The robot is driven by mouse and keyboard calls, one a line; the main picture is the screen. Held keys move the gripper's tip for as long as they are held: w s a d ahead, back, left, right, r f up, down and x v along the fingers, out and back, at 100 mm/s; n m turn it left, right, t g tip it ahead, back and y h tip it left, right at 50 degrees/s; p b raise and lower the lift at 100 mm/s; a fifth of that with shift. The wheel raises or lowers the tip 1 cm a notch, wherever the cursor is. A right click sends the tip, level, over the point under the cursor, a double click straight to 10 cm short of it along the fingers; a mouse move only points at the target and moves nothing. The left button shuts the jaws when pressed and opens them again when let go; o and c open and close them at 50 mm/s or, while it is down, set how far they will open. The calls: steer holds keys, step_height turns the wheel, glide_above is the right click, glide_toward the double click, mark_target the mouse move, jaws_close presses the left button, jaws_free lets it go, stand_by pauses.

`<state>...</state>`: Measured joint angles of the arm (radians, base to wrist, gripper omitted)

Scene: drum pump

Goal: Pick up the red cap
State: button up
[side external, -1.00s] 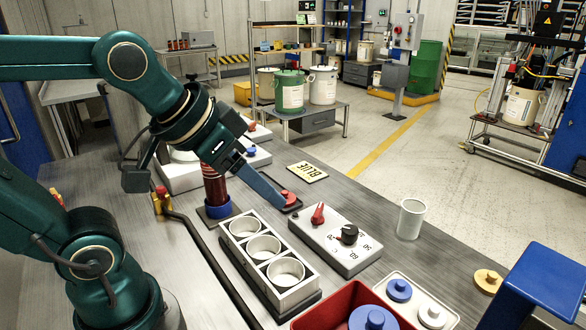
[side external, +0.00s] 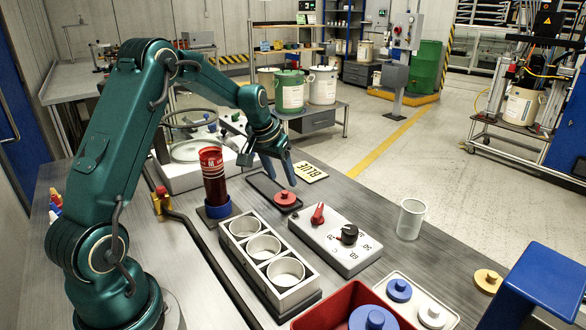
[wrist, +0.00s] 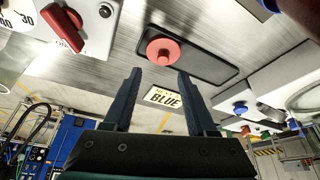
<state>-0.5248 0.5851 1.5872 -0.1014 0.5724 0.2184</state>
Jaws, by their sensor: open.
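The red cap (side external: 286,199) is a round disc with a small knob. It sits at the near end of a dark shallow tray (side external: 262,184) on the metal table. In the wrist view the red cap (wrist: 162,51) shows just beyond and between the fingertips, on the dark tray (wrist: 208,62). My gripper (side external: 282,182) is open and empty, with its fingers pointing down above the tray, a little behind the cap and apart from it. Both fingers of my gripper (wrist: 159,72) show in the wrist view.
A grey control box (side external: 340,238) with red and black knobs stands close to the cap. A yellow BLUE plate (side external: 309,172) lies behind it. A dark red bottle (side external: 214,180) and a rack of white cups (side external: 270,262) stand left.

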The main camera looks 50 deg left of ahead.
mark_target(285, 191)
steer(key=shift+s+a+f, duration=0.1)
steer(key=shift+a+f, duration=0.15)
steer(key=shift+f, duration=0.2)
steer(key=shift+x, duration=2.25)
jaws_close()
